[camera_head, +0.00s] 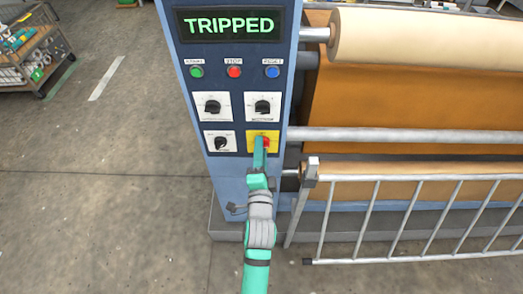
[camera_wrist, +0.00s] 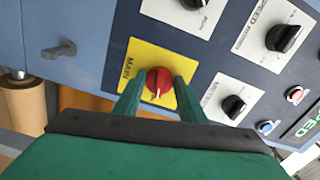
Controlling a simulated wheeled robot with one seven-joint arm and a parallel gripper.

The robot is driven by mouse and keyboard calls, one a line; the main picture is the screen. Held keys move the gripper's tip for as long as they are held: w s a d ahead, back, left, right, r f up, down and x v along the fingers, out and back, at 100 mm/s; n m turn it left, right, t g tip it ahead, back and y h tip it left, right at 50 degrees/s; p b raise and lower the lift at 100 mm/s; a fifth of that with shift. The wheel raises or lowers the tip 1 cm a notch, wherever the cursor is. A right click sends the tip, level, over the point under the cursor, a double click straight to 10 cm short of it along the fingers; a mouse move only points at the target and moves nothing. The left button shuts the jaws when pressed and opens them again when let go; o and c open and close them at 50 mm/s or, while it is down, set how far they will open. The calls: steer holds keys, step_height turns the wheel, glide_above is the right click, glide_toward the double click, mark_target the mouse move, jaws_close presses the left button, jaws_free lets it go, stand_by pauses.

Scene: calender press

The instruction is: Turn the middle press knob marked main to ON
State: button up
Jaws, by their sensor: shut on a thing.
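The main knob is red and sits on a yellow plate (camera_wrist: 133,58) lettered MAIN in the wrist view. The knob (camera_wrist: 158,80) has a white mark that points toward the bottom of the wrist view; the plate's position labels are too small to read. In the head view the red knob (camera_head: 266,141) shows at the lower right of the blue panel, partly hidden by my gripper (camera_head: 260,143). In the wrist view the two green fingers of my gripper (camera_wrist: 158,86) lie on either side of the knob, shut on it.
Black knobs on white plates sit close by: upper left (camera_head: 212,107), upper right (camera_head: 264,107), lower left (camera_head: 221,143). Green, red and blue buttons (camera_head: 234,72) run above them. The display (camera_head: 228,24) reads TRIPPED. A metal guard rail (camera_head: 400,178) stands right of my arm.

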steer(key=shift+r+m, duration=0.1)
steer(key=shift+m, duration=1)
steer(key=o, duration=1)
steer(key=shift+s, duration=0.1)
steer(key=shift+s, duration=5.3)
